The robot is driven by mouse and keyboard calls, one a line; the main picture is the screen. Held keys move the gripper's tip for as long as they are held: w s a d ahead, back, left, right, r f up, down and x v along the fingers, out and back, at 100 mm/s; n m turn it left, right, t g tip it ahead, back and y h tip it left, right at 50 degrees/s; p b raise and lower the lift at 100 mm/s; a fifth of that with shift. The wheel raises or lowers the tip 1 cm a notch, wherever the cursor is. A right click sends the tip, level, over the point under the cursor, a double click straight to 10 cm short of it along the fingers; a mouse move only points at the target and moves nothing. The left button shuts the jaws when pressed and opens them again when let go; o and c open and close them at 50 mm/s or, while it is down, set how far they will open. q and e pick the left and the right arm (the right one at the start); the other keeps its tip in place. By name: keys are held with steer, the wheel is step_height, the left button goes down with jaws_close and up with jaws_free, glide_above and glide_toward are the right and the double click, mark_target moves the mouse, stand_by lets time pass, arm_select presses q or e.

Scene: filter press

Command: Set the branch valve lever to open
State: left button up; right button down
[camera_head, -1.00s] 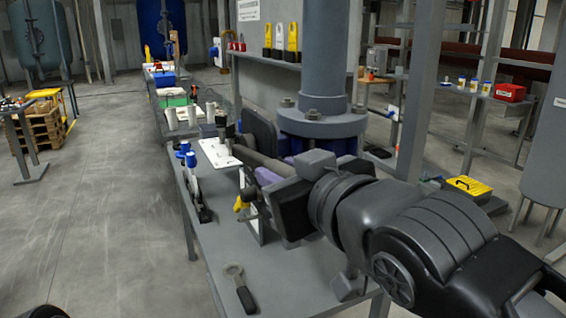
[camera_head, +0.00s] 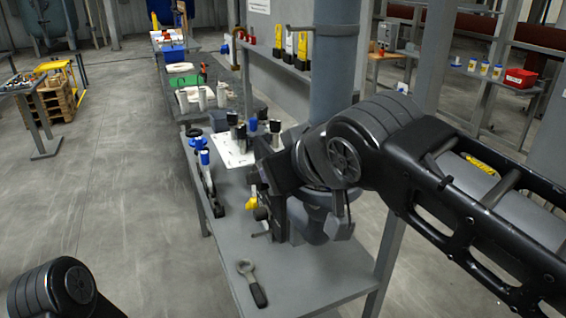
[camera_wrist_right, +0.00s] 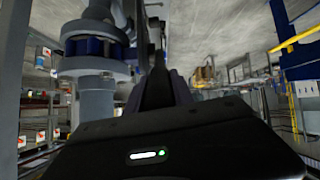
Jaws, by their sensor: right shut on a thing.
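My right gripper (camera_head: 262,158) reaches in from the right beside the large vertical grey pipe (camera_head: 335,75), above the bench. Its dark fingers (camera_wrist_right: 155,75) stand close together in the right wrist view, with the grey flanged pipe (camera_wrist_right: 92,50) just to their left. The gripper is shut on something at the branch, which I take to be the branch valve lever. The lever is hidden behind the fingers and wrist, so its angle cannot be told. My left arm shows only at the lower left of the head view; its gripper is outside the picture.
The grey bench (camera_head: 300,272) carries a wrench (camera_head: 252,283) at its near end. A yellow-handled fitting (camera_head: 252,202), a blue-topped valve (camera_head: 203,157) and a white sheet (camera_head: 232,150) lie nearby.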

steer(key=c, duration=1.1)
jaws_free()
steer(key=b+v, duration=0.1)
steer(key=v, duration=0.6)
steer(key=shift+s+d+r+b, duration=0.1)
steer(key=shift+s+r+b, duration=0.1)
steer(key=shift+s+b, duration=0.15)
